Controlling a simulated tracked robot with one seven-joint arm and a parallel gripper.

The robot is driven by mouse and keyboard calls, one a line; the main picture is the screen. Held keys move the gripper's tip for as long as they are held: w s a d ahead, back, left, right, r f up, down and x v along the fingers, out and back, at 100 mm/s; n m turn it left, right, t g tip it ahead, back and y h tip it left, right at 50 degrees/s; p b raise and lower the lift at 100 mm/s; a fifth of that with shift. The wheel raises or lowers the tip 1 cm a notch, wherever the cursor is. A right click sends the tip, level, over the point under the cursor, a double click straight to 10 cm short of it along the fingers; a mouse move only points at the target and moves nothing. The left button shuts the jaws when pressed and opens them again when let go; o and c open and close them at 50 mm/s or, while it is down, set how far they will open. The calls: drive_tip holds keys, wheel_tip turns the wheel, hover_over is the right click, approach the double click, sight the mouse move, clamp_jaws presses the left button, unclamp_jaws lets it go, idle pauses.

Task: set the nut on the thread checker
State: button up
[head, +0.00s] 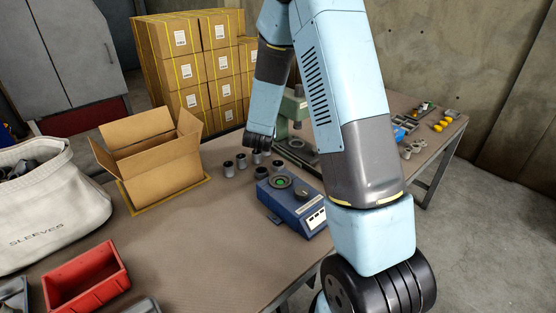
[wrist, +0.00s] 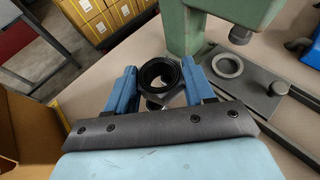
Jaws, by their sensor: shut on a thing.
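My gripper (wrist: 162,82) has its two blue fingers shut on a dark, hollow, ring-shaped piece that appears to be the nut (wrist: 146,71). Its opening faces the wrist camera, and some grey metal shows just below it. In the head view my gripper (head: 257,146) points down over the table, close to several small grey cylinders with dark tops; the held piece is hard to make out there. The thread checker appears to be the blue box (head: 289,211) with a green-lit round seat (head: 280,182) and a dark knob, just in front and to the right of my gripper.
Grey cylinders (head: 228,169) stand around the gripper. A green press (wrist: 185,30) stands behind, with a grey ring (wrist: 227,66) on its base. An open carton (head: 160,168), a red bin (head: 87,282) and a white sack (head: 45,215) are at left. The table's front middle is clear.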

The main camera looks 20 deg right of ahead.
sight(277, 183)
drive_tip(key=shift+s+f+m+g+h, duration=0.1)
drive_tip(key=shift+s+m+g+h, duration=0.2)
drive_tip(key=shift+s+m+h, duration=0.3)
drive_tip(key=s+m+g+h, duration=0.2)
drive_tip(key=s+m, duration=0.1)
drive_tip(key=s, duration=0.2)
drive_tip(key=s+f+m+g+h, duration=0.1)
drive_tip(key=s+m+g+h, duration=0.2)
drive_tip(key=s, duration=0.3)
drive_tip(key=s+m+g+h, duration=0.2)
drive_tip(key=s+m+g, duration=0.1)
drive_tip(key=s, duration=0.3)
drive_tip(key=shift+a+f+m+h, duration=0.2)
drive_tip(key=shift+a+m+h, duration=0.05)
drive_tip(key=shift+m+h, duration=0.05)
drive_tip(key=shift+s+f, duration=0.1)
drive_tip(key=shift+s, duration=0.05)
drive_tip(key=shift+f, duration=2.8)
drive_tip(key=shift+f, duration=0.2)
drive_tip(key=shift+r, duration=0.8)
drive_tip(key=shift+f, duration=0.8)
